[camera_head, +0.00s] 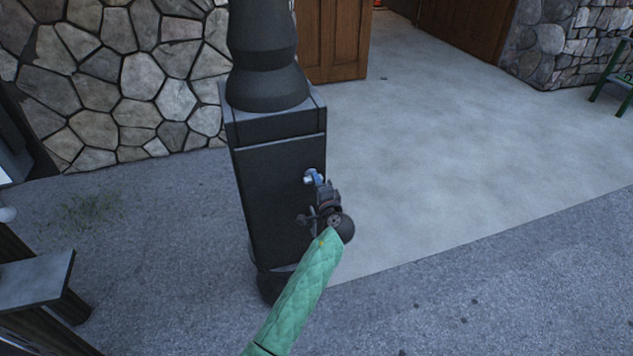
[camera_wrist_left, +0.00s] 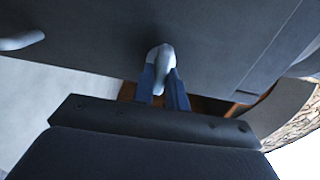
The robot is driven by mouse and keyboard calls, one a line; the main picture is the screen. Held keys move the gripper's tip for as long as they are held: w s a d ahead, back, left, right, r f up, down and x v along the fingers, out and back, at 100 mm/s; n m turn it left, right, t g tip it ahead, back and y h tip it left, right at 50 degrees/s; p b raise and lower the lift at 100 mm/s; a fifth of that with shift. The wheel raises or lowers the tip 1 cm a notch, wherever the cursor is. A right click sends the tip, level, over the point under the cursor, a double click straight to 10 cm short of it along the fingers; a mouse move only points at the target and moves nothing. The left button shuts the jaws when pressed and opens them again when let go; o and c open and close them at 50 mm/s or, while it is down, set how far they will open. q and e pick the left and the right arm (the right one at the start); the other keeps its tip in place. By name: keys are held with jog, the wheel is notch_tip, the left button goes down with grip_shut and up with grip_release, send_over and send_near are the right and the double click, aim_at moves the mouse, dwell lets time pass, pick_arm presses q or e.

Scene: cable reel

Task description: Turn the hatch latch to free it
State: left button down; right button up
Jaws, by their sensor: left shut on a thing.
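A dark grey box-shaped post base (camera_head: 272,180) has the hatch on its front. A small silver latch (camera_head: 307,180) sticks out near the right edge of this face. My left gripper (camera_head: 314,178), at the end of the green-sleeved arm, is at the latch. In the left wrist view, the silver latch (camera_wrist_left: 162,55) sits between the blue fingers of my left gripper (camera_wrist_left: 163,78), which is shut on it. The gripper body and wrist hide part of the face below the latch. My right gripper is in neither view.
A second silver fitting (camera_wrist_left: 20,40) is on the dark face at the left in the wrist view. A stone wall (camera_head: 140,80) and a wooden door (camera_head: 333,40) stand behind. Pale concrete floor (camera_head: 450,130) is clear to the right. A dark bench-like structure (camera_head: 35,280) is at the lower left.

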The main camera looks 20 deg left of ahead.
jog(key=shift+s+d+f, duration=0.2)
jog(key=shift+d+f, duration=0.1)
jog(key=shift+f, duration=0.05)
pick_arm(q)
jog(key=c, duration=1.5)
grip_release()
jog(key=shift+o, duration=0.5)
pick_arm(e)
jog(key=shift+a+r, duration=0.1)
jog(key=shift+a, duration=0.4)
